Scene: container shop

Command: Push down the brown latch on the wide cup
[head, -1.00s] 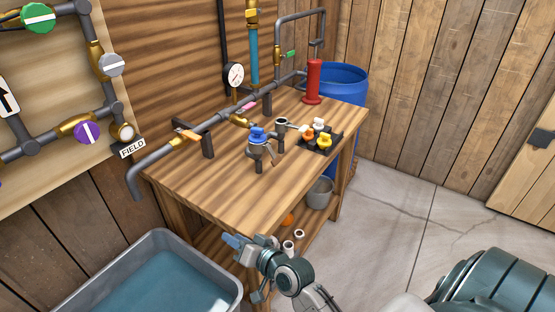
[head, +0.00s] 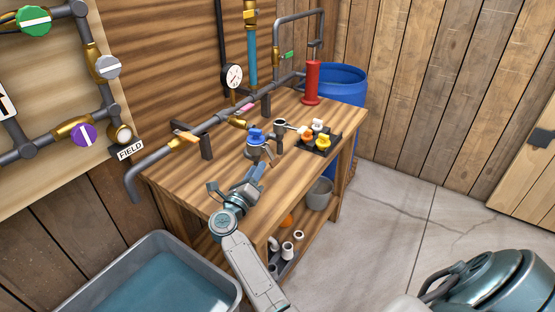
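My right gripper (head: 235,181) is over the bench's front edge, in front of and below the blue-capped fitting. Its fingers look spread and nothing shows between them. One fingertip overlaps the fitting's base in the picture, and contact is unclear. My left gripper is not in view.
A black tray (head: 334,146) with yellow, orange and white caps is to the right. A pipe with a gauge (head: 233,76) runs along the bench's back. A red cylinder (head: 312,82) stands farther back. A water tub (head: 222,285) is at lower left. The bench's left top is mostly clear.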

